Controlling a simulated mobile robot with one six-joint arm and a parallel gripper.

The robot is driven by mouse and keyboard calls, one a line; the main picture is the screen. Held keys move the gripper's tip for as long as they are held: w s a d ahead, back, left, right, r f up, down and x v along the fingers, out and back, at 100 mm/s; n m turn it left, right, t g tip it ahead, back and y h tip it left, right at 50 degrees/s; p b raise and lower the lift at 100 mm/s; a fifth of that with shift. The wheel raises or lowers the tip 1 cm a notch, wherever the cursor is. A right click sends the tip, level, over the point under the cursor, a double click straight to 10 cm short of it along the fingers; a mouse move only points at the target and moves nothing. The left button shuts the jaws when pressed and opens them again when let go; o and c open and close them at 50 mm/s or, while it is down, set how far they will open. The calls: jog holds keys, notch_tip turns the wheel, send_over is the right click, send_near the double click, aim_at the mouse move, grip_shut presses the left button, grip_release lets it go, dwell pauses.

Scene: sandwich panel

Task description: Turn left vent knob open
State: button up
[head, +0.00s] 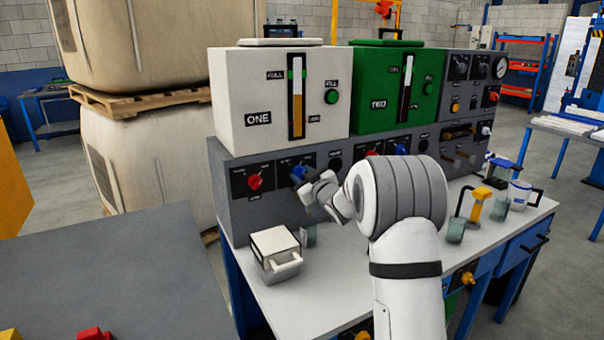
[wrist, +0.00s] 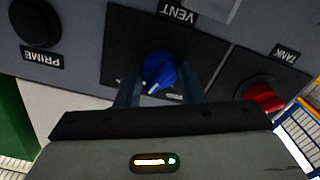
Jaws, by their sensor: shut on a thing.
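The left vent knob is blue and sits on the grey panel below the cream tank marked ONE. It shows at the gripper's tip in the head view (head: 298,173) and between my fingers in the wrist view (wrist: 159,72). My gripper (wrist: 160,88) is shut on this knob, with one dark finger on each side. A VENT label (wrist: 178,15) is beside the knob in the wrist view. The knob's pointer is a pale mark slanting toward the lower left of the wrist view. Part of the knob's plate is hidden by my fingers and gripper body.
A red tank knob (head: 255,182) is left of the vent knob, and a black prime knob (wrist: 36,22) is on its other side. A white box with a handle (head: 275,250) stands on the bench below. Beakers and a mug (head: 519,194) stand at the right.

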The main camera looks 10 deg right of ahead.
jog(key=shift+f+m+p, duration=0.15)
jog(key=shift+m+p, duration=0.6)
jog(key=shift+m, duration=1.45)
jog(key=o, duration=1)
jog(key=v, duration=0.7)
jog(key=shift+s, duration=0.35)
jog(key=shift+d, duration=0.1)
